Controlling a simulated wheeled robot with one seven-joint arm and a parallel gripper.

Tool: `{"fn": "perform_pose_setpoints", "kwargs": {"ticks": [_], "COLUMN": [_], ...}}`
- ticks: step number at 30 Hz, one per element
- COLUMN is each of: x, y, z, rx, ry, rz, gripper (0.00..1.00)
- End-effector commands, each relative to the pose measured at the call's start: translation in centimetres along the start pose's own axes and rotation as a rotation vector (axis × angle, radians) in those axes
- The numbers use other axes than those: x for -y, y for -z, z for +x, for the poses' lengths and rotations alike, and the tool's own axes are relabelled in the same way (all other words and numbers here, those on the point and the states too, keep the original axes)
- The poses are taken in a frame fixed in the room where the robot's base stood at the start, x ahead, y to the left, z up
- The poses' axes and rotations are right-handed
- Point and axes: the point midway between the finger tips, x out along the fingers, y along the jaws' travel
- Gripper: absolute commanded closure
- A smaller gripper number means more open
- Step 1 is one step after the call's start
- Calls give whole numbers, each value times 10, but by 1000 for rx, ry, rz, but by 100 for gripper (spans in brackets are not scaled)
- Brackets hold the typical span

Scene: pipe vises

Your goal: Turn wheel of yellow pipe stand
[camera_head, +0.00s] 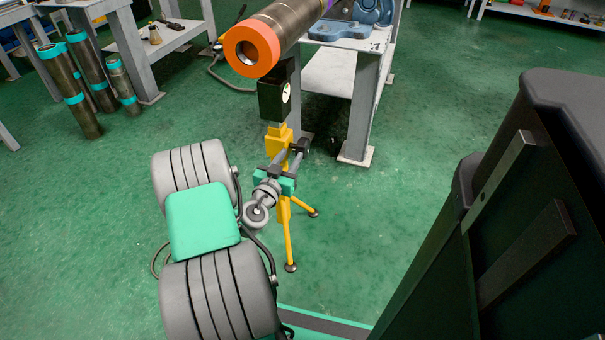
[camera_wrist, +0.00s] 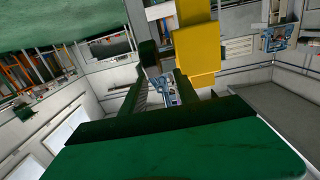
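The yellow pipe stand (camera_head: 284,212) stands upright on the floor in the middle of the head view, its legs spread. I cannot clearly make out a wheel; my arm and gripper cover part of the stand. My gripper (camera_head: 286,158) is at the stand, just below its yellow block (camera_head: 277,138). Its two fingers look apart, with nothing visibly held. In the wrist view a yellow part of the stand (camera_wrist: 199,45) is close in front of the fingers.
A grey workbench (camera_head: 365,105) with blue vise parts (camera_head: 340,30) stands right behind the stand. Several pipes with teal bands (camera_head: 70,90) stand at the left beside another bench (camera_head: 130,50). The green floor is open to the right of the stand.

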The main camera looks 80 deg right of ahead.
Motion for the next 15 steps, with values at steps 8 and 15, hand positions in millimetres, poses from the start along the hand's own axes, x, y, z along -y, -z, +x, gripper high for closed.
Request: {"fn": "perform_pose_setpoints", "kwargs": {"ticks": [8, 15], "x": [-15, -14], "y": [-15, -14], "z": [23, 68], "rx": [-44, -43], "ry": [13, 13], "rz": [-10, -11], "gripper": [64, 64]}}
